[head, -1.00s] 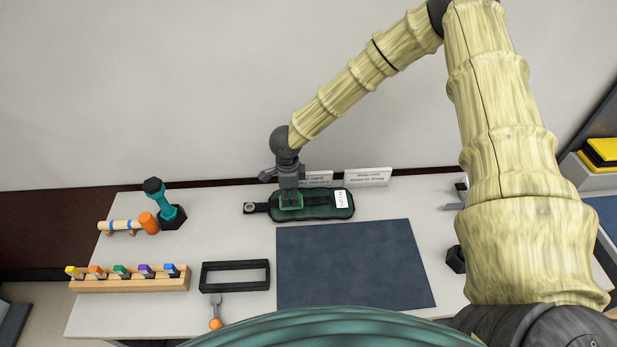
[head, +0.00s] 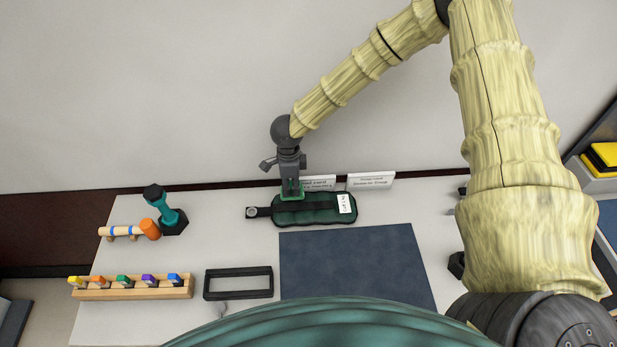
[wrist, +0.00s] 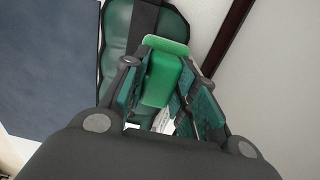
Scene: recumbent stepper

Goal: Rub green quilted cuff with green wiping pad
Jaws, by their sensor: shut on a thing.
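The green quilted cuff (head: 318,214) lies flat on the table near its back edge, with a dark strap along it, a round end piece at the left and a white label at the right. It also shows in the wrist view (wrist: 116,40). My gripper (head: 291,188) is over the cuff's back edge, left of its middle. In the wrist view my gripper (wrist: 160,90) is shut on the green wiping pad (wrist: 161,78). The pad overlaps the cuff's edge in that view; I cannot tell whether it touches the cuff.
A dark blue mat (head: 355,266) lies in front of the cuff. Small white signs (head: 371,180) stand behind it. At left are a teal dumbbell (head: 166,210), an orange-headed mallet (head: 130,230), a wooden rack (head: 135,292) and a black frame (head: 238,283).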

